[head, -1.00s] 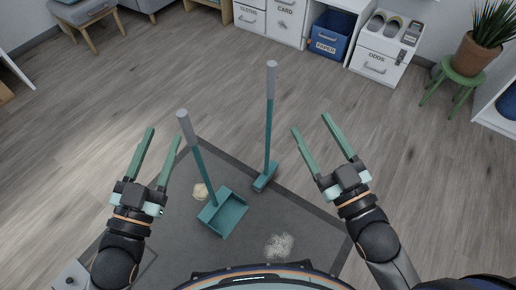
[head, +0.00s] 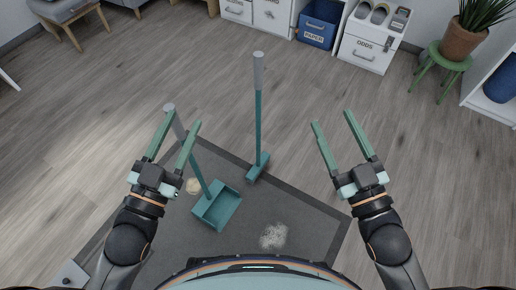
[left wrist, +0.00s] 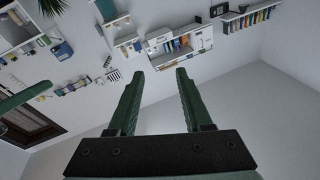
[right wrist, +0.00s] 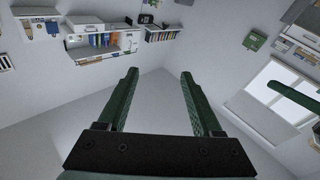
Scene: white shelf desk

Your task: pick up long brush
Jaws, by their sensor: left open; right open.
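The long brush (head: 258,120) stands upright in the head view, with a teal pole, a grey grip at the top and a teal head at the far edge of the dark mat. A long-handled teal dustpan (head: 217,206) stands on the mat to its left, its pole leaning left. My left gripper (head: 182,132) is open and empty, and in the picture it overlaps the dustpan's handle; I cannot tell if they touch. My right gripper (head: 332,118) is open and empty, to the right of the brush and apart from it. Both wrist views show only open fingers against walls and shelves.
The dark mat (head: 310,225) holds a pale pile of debris (head: 273,236) and a beige clump (head: 193,186). White drawers (head: 365,52), a blue bin (head: 318,24) and a potted plant on a green stool (head: 440,66) line the back. The wooden floor between is clear.

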